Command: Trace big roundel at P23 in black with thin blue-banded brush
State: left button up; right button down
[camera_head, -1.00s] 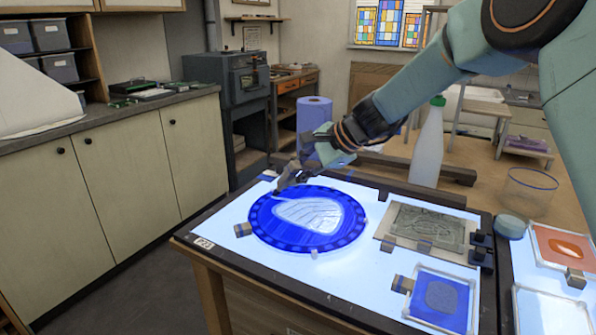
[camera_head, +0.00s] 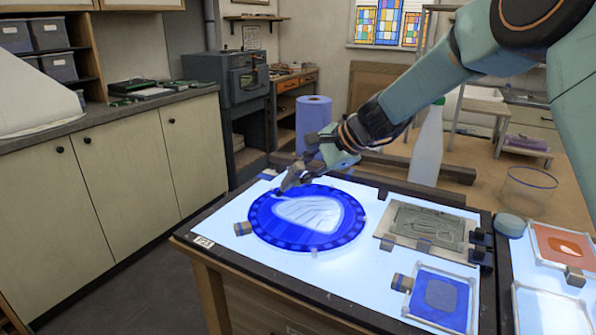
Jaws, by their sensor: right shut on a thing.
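The big roundel (camera_head: 258,220) is a round blue glass disc with a darker, patterned rim and a pale leaf-like shape with thin lines in its middle. It lies flat on the lit table top by the P23 label (camera_head: 204,242). My right gripper (camera_head: 291,181) is over the roundel's far left rim, shut on a thin brush. The brush is small and mostly hidden by the fingers, and its band colour cannot be made out. Whether the tip touches the glass cannot be told. My left gripper is out of view.
Small blocks sit at the roundel's edge. To its right lie a grey relief panel (camera_head: 400,213) and a framed blue pane (camera_head: 462,296). A white bottle (camera_head: 427,150) with a green cap and a blue roll (camera_head: 313,112) stand behind. An orange pane (camera_head: 553,240) is at far right.

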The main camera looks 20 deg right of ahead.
jog(key=shift+s+d, duration=0.5)
jog(key=shift+d, duration=0.25)
jog(key=s+d+p, duration=0.1)
jog(key=d+p, duration=0.1)
jog(key=d, duration=0.1)
jog(key=s+d+p, duration=0.2)
jog(key=d+p, duration=0.1)
jog(key=d, duration=0.1)
jog(key=s+d+p, duration=0.2)
jog(key=d+p, duration=0.1)
jog(key=d, duration=0.1)
jog(key=shift+s+d, duration=0.15)
jog(key=shift+s, duration=0.1)
dwell(1.7)
jog(key=shift+s, duration=0.1)
